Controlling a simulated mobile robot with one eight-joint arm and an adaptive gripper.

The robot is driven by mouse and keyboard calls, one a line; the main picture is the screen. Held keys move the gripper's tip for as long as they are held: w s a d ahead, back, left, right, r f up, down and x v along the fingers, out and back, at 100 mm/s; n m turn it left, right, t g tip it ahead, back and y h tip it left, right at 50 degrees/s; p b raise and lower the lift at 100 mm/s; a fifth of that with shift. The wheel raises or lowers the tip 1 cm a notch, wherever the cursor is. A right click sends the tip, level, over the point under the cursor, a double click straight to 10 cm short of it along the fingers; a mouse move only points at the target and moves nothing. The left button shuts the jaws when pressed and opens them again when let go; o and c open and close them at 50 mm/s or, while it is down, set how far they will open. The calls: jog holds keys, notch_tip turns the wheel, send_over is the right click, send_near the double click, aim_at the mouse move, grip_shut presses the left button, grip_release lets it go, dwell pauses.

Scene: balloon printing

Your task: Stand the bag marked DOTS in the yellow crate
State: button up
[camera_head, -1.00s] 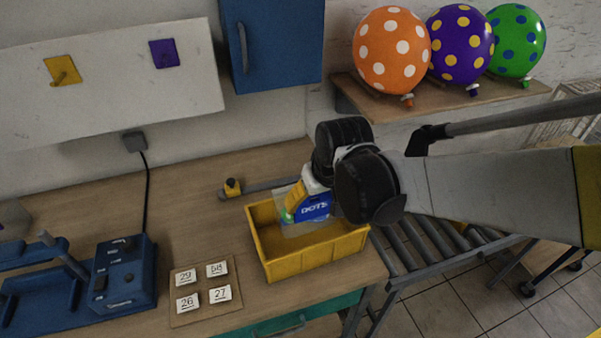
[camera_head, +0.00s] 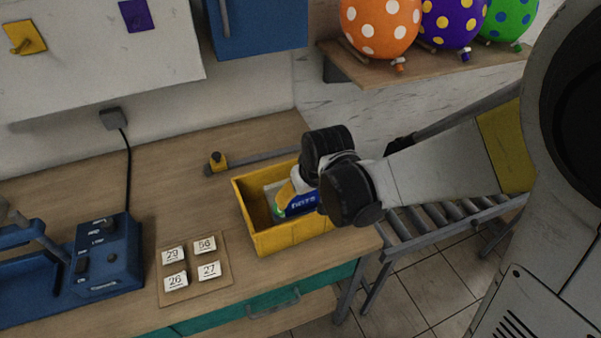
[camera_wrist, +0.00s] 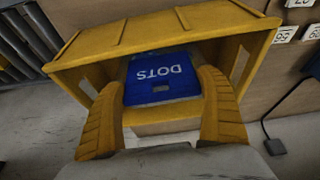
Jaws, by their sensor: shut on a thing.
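The bag marked DOTS (camera_head: 302,203) has a blue header and a clear body, and its lower part is inside the yellow crate (camera_head: 290,239). My gripper (camera_head: 288,195) is shut on it from above. In the wrist view the blue DOTS header (camera_wrist: 160,75) reads upside down between the two yellow fingers of my gripper (camera_wrist: 162,82). The crate wall (camera_wrist: 150,35) runs behind the header there. The bag's bottom is hidden, so I cannot tell whether it touches the crate floor. My wrist covers the crate's right side in the head view.
A board with several number cards (camera_head: 193,268) lies left of the crate, beside a blue machine (camera_head: 103,255). A grey bar with a yellow block (camera_head: 216,161) lies behind the crate. A roller conveyor (camera_head: 440,222) stands to the right. Balloons sit on a shelf (camera_head: 425,64).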

jog(key=shift+f, duration=0.1)
jog(key=o, duration=0.6)
jog(key=shift+f, duration=0.1)
jog(key=shift+o, duration=1.3)
jog(key=p+v, duration=0.4)
jog(key=v, duration=0.8)
jog(key=s+d+r+m+t, duration=0.1)
jog(key=s+d+r+m, duration=0.1)
jog(key=d, duration=0.4)
jog(key=s+d+r+m+t+h, duration=0.1)
jog(key=s+d+r+t, duration=0.1)
jog(key=s+d+r, duration=0.3)
jog(key=shift+s+d+m, duration=0.4)
jog(key=shift+s+d, duration=0.2)
jog(key=shift+s, duration=0.5)
jog(key=shift+r, duration=0.15)
